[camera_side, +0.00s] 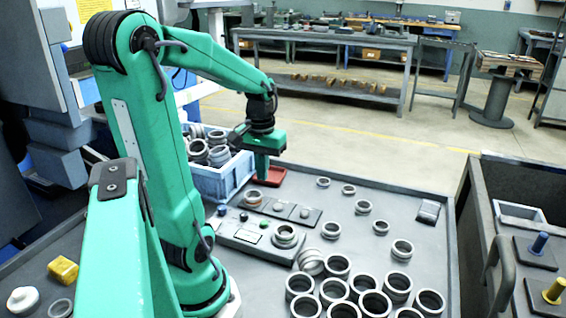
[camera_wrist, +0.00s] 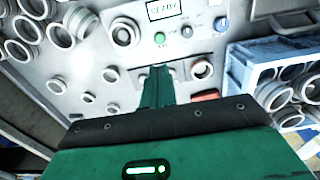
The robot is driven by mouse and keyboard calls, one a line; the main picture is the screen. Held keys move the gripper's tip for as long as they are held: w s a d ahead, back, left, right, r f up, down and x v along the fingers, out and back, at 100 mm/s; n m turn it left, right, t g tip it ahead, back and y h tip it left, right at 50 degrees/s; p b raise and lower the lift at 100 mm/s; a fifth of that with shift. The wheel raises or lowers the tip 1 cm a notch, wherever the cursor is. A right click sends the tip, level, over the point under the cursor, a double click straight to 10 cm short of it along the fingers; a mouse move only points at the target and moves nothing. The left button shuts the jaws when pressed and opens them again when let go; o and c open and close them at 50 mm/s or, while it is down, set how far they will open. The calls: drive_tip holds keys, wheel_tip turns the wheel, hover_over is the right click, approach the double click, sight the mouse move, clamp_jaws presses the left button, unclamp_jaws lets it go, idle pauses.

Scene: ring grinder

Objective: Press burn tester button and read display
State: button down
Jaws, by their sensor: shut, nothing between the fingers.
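The burn tester (camera_side: 240,238) is a low grey box on the bench, in the middle of the side view. Its green button (camera_side: 264,224) also shows in the wrist view (camera_wrist: 160,38), below the display (camera_wrist: 165,9), which reads "READY". A ring (camera_side: 286,236) sits at one end of the tester; it also shows in the wrist view (camera_wrist: 123,33). My gripper (camera_side: 262,178) is shut and empty, pointing down near the red tray (camera_side: 274,177), behind the tester and apart from the button. In the wrist view, its green fingers (camera_wrist: 158,75) are together.
A blue crate (camera_side: 222,183) full of rings stands left of my gripper. A dark plate (camera_side: 284,208) with round seats lies behind the tester. Many loose rings (camera_side: 336,265) cover the front right of the bench. Some bench surface (camera_side: 335,205) between the small rings is bare.

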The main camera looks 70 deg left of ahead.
sight(264, 222)
drive_tip(key=shift+f, duration=6.8)
drive_tip(key=shift+f, duration=0.1)
